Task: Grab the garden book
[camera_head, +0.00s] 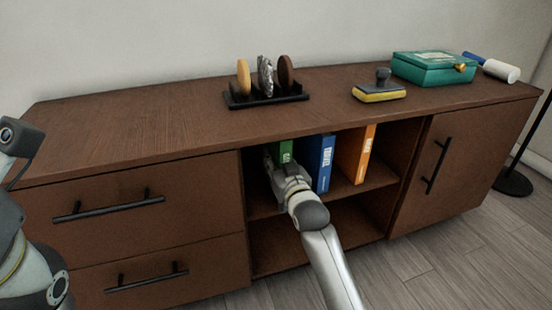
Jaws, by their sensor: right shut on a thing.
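A green book (286,151) stands upright at the left end of the upper open shelf of the brown sideboard. Its lower part is hidden behind my right gripper, and its title is too small to read. My right gripper (279,168) is inside the shelf opening, shut on the green book. A blue book (319,162) stands just right of the gripper, with an orange book (359,155) further right. Part of my left arm shows at the left edge, but its gripper is not in view.
The shelf's top board and side walls closely frame my right gripper. The sideboard top (150,125) holds a black rack (266,100) with discs, a stamp on a yellow pad (379,92) and a green box (433,68). Drawers are left, a closed door (465,150) right.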

